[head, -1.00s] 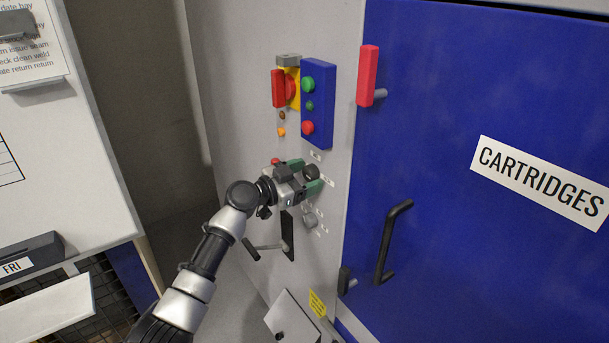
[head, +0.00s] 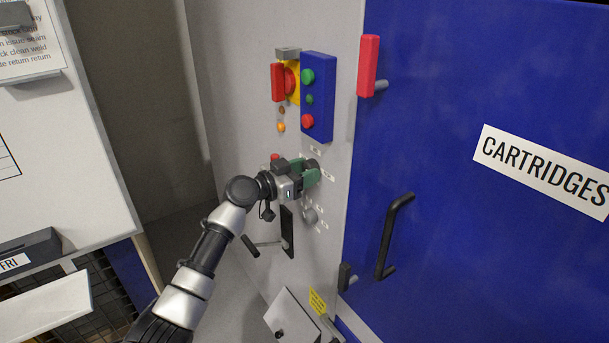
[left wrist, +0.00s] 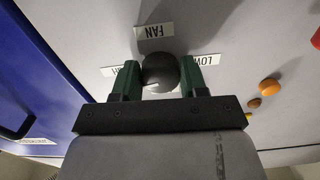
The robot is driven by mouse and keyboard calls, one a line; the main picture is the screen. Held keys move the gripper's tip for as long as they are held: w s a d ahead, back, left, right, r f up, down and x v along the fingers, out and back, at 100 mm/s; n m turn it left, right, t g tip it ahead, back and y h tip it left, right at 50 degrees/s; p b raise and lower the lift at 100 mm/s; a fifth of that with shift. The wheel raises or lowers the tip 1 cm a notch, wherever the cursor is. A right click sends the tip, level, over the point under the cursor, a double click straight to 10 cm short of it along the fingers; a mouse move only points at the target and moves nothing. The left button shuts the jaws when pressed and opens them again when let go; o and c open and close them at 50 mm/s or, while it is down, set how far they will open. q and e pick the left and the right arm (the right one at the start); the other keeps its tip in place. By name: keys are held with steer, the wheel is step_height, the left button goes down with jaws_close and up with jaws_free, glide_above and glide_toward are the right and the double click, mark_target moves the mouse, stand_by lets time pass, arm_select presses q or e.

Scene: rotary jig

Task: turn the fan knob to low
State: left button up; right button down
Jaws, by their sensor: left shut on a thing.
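The fan knob (left wrist: 160,73) is a round dark knob on the grey panel. In the left wrist view the FAN label (left wrist: 153,31) appears upside down above it, with the LOW label (left wrist: 205,60) to its right and another partly covered label (left wrist: 115,70) to its left. A small pale mark shows near the knob's lower edge. My left gripper (left wrist: 160,78) is shut on the knob, one green finger on each side. In the head view my left gripper (head: 309,173) is at the panel and partly hides the knob. My right gripper is not in view.
A blue button box (head: 318,97) and a red-and-yellow switch (head: 289,82) are above the gripper. A second grey knob (head: 310,216) and a black lever (head: 287,232) are below. The blue cartridges door (head: 450,110) with a black handle (head: 392,235) is to the right.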

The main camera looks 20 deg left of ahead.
arm_select(q)
steer(key=n+p, duration=0.1)
steer(key=n, duration=0.5)
steer(key=n+p, duration=0.2)
steer(key=n, duration=0.5)
steer(key=n+p, duration=0.2)
steer(key=n, duration=0.5)
steer(key=shift+s+d+r, duration=0.15)
steer(key=shift+r, duration=0.25)
steer(key=n+p, duration=0.3)
steer(key=n, duration=0.1)
steer(key=shift+n, duration=0.4)
steer(key=n+p, duration=0.4)
steer(key=n, duration=0.1)
steer(key=shift+r, duration=0.1)
steer(key=shift+n+p, duration=1.05)
steer(key=shift+n, duration=0.85)
steer(key=shift+f, duration=0.2)
steer(key=o, duration=0.9)
steer(key=shift+o, duration=0.2)
